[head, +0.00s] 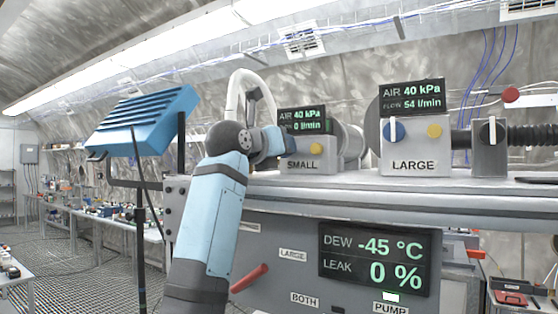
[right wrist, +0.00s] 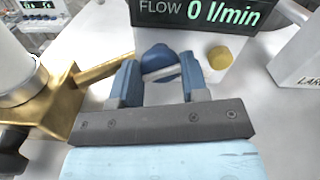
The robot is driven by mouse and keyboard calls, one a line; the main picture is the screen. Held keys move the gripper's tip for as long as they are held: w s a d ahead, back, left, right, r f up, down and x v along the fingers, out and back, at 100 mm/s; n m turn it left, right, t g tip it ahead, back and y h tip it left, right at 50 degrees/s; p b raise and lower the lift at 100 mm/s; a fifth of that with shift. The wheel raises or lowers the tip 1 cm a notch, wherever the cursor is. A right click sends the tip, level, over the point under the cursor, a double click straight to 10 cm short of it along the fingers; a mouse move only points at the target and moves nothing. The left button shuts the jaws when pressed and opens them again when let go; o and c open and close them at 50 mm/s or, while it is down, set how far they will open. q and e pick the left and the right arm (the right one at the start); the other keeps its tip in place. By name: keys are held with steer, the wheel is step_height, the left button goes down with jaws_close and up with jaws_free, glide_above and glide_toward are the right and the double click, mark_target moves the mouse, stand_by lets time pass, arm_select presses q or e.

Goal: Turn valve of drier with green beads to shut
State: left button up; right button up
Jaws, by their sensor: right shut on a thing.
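The box labelled SMALL (head: 301,165) stands on the bench, with a yellow button (head: 316,148) on its front. Its display (right wrist: 215,12) reads 0 l/min. My right gripper (right wrist: 159,68) is shut on the blue valve knob (right wrist: 154,57), one blue finger on each side. The knob's white bar lies nearly level in the right wrist view. In the head view my right gripper (head: 283,141) hides this knob. The box labelled LARGE (head: 413,163) has a blue knob (head: 394,131) with its white bar upright. I see no green beads in either view. My left gripper is out of view.
A brass fitting (right wrist: 50,98) lies close left of the gripper in the right wrist view. A bent white hose (head: 236,95) rises behind my arm. A grey box with a white lever (head: 491,131) stands at right. The lower panel reads LEAK 0 % (head: 372,260).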

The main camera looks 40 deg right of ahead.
steer(key=m+b, duration=0.2)
steer(key=m, duration=0.1)
steer(key=shift+f, duration=0.2)
steer(key=shift+m+b, duration=0.65)
steer(key=shift+m, duration=0.15)
steer(key=m+b, duration=0.2)
steer(key=m, duration=0.1)
steer(key=shift+s+m, duration=0.1)
steer(key=shift+m, duration=0.3)
steer(key=m+b, duration=0.1)
steer(key=m, duration=0.2)
steer(key=shift+m+b, duration=0.3)
steer(key=m+b, duration=0.1)
steer(key=m, duration=0.3)
steer(key=shift+m, duration=0.3)
steer(key=m+b, duration=0.1)
steer(key=m, duration=0.2)
steer(key=shift+r+m, duration=0.1)
steer(key=shift+m, duration=1.2)
